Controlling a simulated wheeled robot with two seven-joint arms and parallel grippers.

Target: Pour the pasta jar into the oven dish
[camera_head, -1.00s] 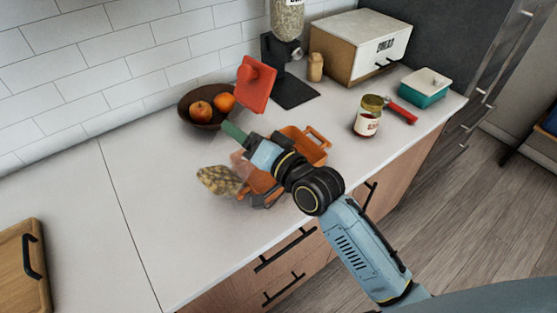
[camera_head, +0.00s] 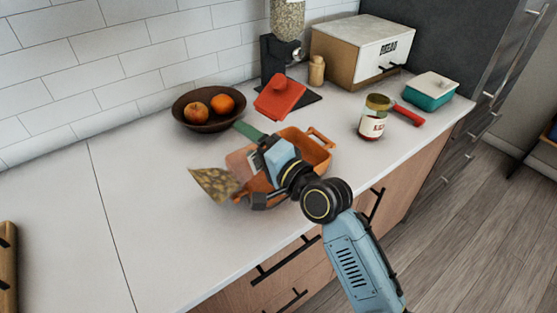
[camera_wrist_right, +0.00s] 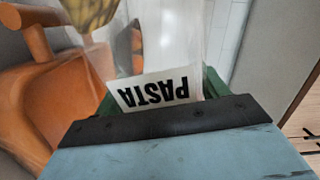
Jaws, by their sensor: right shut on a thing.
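My right gripper (camera_head: 260,162) is shut on the clear pasta jar (camera_head: 243,163), which is tipped well over above the orange oven dish (camera_head: 312,156). The jar's green end (camera_head: 248,131) points to the back, and its other end points front-left. The pasta (camera_head: 213,184) is bunched at that front-left end, past the dish's left side; I cannot tell whether it is inside the jar or leaving it. The wrist view shows the upside-down PASTA label (camera_wrist_right: 158,91), with pasta (camera_wrist_right: 90,12) and the dish (camera_wrist_right: 40,95) beyond. The left gripper is not in view.
A red square lid (camera_head: 280,96) lies behind the dish, by the black dispenser stand (camera_head: 272,62). A brown fruit bowl (camera_head: 190,120) stands back left. A sauce jar (camera_head: 374,118), red-handled tool (camera_head: 407,115) and teal box (camera_head: 430,92) are right.

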